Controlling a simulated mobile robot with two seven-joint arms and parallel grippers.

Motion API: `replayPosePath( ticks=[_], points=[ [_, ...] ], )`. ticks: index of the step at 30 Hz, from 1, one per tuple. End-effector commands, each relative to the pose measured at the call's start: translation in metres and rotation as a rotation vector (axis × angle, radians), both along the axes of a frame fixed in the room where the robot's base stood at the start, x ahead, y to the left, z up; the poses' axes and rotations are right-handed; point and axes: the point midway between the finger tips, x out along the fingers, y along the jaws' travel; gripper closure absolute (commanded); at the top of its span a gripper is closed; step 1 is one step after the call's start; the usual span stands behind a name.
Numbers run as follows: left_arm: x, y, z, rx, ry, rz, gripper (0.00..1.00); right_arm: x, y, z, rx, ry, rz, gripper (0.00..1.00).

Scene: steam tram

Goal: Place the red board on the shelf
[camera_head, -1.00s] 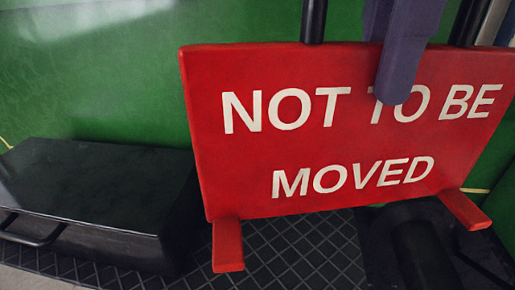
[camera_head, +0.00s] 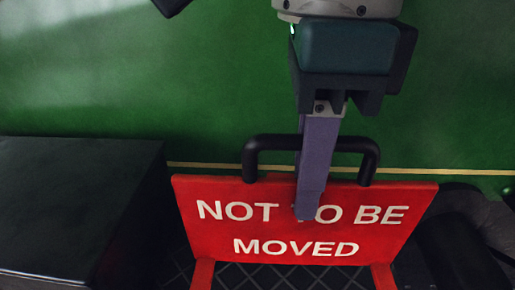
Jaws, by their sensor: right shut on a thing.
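The red board (camera_head: 225,240) with white letters "NOT TO BE MOVED" stands upright at the bottom centre, leaning slightly. It has a black handle (camera_head: 263,145) on top and red legs cut off by the lower edge. My right gripper (camera_head: 310,200) comes down from the top and is shut on the board at its handle. One grey-purple finger passes in front of the handle and the lettering; the other finger is hidden. My left gripper is not in view. I cannot tell which surface is the shelf.
A black box (camera_head: 75,200) with a flat top stands at the left, close to the board. A green wall (camera_head: 100,80) with a thin yellow line is behind. Dark rounded parts (camera_head: 460,240) are at the lower right. Dark patterned floor (camera_head: 260,277) shows below the board.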

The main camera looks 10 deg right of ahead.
Motion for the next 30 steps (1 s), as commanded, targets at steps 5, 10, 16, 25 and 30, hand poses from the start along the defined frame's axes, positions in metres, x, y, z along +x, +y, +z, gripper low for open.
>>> replayPosePath(
  ticks=[5, 10, 16, 25, 30],
  points=[
    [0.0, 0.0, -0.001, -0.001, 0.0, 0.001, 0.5, 0.001, 0.0, -0.017, 0.002, -0.002, -0.001, 1.0],
    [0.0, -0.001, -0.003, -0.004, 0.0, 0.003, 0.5, 0.0, 0.0, -0.043, 0.0, 0.002, -0.002, 1.0],
    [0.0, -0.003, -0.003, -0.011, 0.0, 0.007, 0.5, 0.0, 0.0, -0.06, 0.001, -0.002, 0.0, 1.0],
    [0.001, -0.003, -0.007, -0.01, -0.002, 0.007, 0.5, 0.001, 0.0, -0.062, 0.001, -0.003, 0.0, 1.0],
    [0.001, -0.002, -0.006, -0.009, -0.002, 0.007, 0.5, 0.0, 0.0, -0.062, 0.001, -0.001, 0.0, 0.7]
  ],
)
